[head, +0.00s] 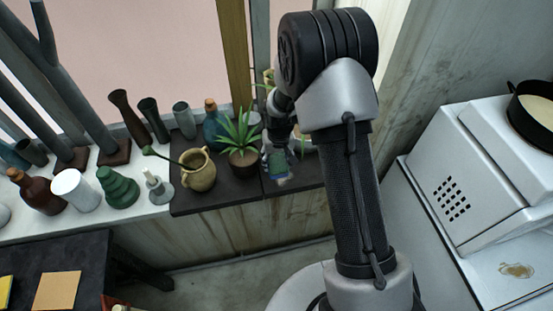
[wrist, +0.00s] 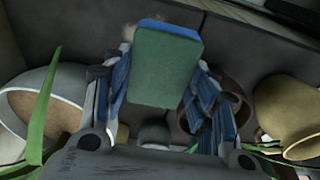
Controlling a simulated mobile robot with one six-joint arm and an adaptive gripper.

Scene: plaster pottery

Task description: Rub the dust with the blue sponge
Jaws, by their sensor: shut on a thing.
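The sponge (wrist: 165,68) shows a green face and a blue edge in the wrist view. My gripper (wrist: 164,82) is shut on it, with a blue-padded finger at each side. In the head view the sponge (head: 279,167) hangs below my gripper (head: 277,152), above the front part of the dark shelf (head: 205,203). A small pale, dust-like patch (wrist: 128,32) lies beside the sponge's upper left corner in the wrist view. The sponge may hide more of it. I cannot tell whether the sponge touches the shelf.
A potted plant (head: 243,150) and a tan jug (head: 198,170) stand close left of my gripper. A pale bowl (wrist: 45,110) is near it in the wrist view. Vases and bottles line the left ledge. A white stove (head: 480,180) with a brown stain (head: 516,271) stands right.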

